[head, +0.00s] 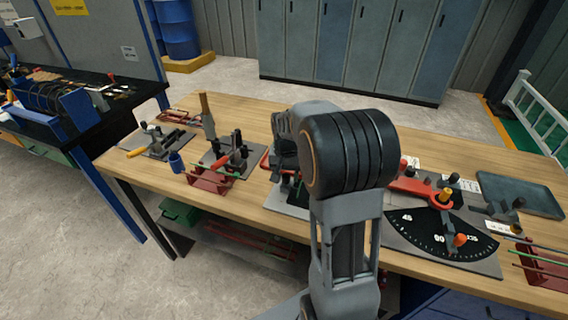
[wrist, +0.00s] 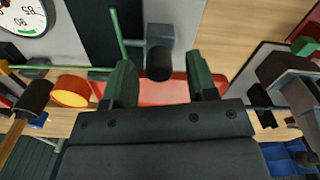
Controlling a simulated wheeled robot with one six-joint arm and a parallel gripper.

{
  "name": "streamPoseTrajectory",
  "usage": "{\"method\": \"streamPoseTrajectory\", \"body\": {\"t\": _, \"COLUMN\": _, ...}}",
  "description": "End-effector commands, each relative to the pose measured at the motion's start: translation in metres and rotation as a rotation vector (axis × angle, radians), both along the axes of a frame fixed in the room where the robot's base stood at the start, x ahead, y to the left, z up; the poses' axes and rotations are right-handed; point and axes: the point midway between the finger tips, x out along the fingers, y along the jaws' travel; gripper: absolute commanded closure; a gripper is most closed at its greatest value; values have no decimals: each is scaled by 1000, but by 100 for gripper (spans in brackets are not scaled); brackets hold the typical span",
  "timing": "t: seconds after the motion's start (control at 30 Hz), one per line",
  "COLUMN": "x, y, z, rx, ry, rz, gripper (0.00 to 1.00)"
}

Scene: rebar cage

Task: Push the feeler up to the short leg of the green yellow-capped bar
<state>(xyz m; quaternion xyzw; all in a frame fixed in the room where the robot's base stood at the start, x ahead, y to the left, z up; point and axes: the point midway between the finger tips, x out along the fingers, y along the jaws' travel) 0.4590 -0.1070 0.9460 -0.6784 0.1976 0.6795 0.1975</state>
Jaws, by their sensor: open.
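In the wrist view, my gripper (wrist: 160,66) is open, with its two dark green fingers spread apart. A black cylindrical knob (wrist: 158,64) on a grey block shows between the fingertips, with a visible gap on each side. It may belong to the feeler, but I cannot tell for sure.
A red plate (wrist: 150,92) lies beyond the fingers. An orange knob (wrist: 71,91) and a white dial (wrist: 23,16) are at left. In the head view, a black angle scale (head: 440,235) and a dark tray (head: 520,195) stand right; a red rack (head: 210,180) and fixtures stand left.

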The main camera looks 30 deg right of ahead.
Motion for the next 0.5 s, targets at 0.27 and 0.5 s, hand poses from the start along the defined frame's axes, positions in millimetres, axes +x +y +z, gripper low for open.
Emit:
{"method": "streamPoseTrajectory", "body": {"t": 0.27, "x": 1, "y": 0, "z": 50, "rx": -2, "ry": -6, "rz": 0, "gripper": 48}}
{"method": "streamPoseTrajectory", "body": {"t": 0.5, "x": 0, "y": 0, "z": 97, "rx": -2, "ry": -5, "rz": 0, "gripper": 48}}
